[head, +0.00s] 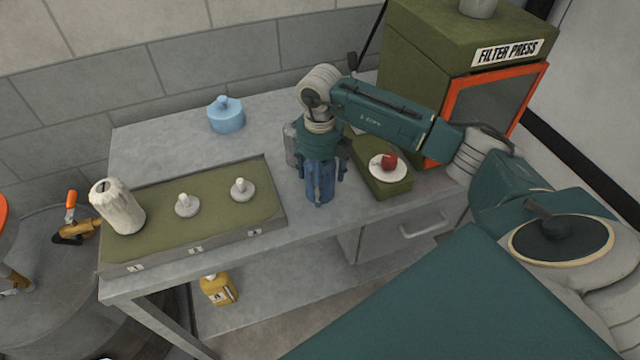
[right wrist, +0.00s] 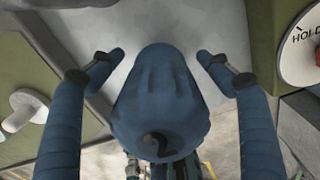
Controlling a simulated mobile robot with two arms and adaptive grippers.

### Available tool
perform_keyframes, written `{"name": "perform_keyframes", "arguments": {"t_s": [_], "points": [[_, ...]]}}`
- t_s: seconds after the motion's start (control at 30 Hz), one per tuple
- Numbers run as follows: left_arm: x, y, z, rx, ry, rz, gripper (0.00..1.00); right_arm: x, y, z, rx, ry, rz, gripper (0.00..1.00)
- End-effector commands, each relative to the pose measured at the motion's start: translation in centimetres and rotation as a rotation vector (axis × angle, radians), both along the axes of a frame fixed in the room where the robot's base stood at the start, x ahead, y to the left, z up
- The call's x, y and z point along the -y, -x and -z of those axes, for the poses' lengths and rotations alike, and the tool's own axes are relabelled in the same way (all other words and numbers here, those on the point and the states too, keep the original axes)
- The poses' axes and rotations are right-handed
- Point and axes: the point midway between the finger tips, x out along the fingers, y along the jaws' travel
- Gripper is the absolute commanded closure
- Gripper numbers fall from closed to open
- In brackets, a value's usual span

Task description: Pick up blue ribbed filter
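The blue ribbed filter (right wrist: 160,100), with a dark "2" on it, fills the middle of the right wrist view. My right gripper (right wrist: 162,66) has one finger on each side of it, with gaps visible between fingertips and filter, so it is open around it. In the head view my right gripper (head: 320,190) points down over the bench, right of the numbered rack; its blue fingers and the filter overlap there and are hard to tell apart. My left gripper is not in view.
A green rack (head: 160,203) holds a white ribbed filter (head: 117,207) and two bare pegs. A light blue lidded item (head: 226,115) stands behind it. A green box with a red button (head: 389,160) and the filter press (head: 470,60) stand close on the right.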

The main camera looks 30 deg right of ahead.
Motion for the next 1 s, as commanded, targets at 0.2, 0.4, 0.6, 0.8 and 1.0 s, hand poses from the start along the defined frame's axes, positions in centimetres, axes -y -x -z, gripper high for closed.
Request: {"name": "perform_keyframes", "arguments": {"t_s": [0.2,0.4,0.6,0.8,1.0], "points": [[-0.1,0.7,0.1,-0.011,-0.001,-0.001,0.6,0.0,0.0,0.0,0.0,0.0,0.0,0.71],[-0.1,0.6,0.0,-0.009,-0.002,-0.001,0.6,0.0,0.0,-0.1,0.001,-0.001,0.0,0.78],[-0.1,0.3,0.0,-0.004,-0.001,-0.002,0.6,0.0,-0.1,-0.2,0.001,-0.001,0.0,0.78],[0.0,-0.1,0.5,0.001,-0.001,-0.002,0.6,0.0,-0.2,-1.3,0.005,-0.001,0.0,0.78],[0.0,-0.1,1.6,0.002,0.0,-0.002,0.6,0.0,-0.3,-4.9,0.008,-0.001,0.001,0.78]]}}
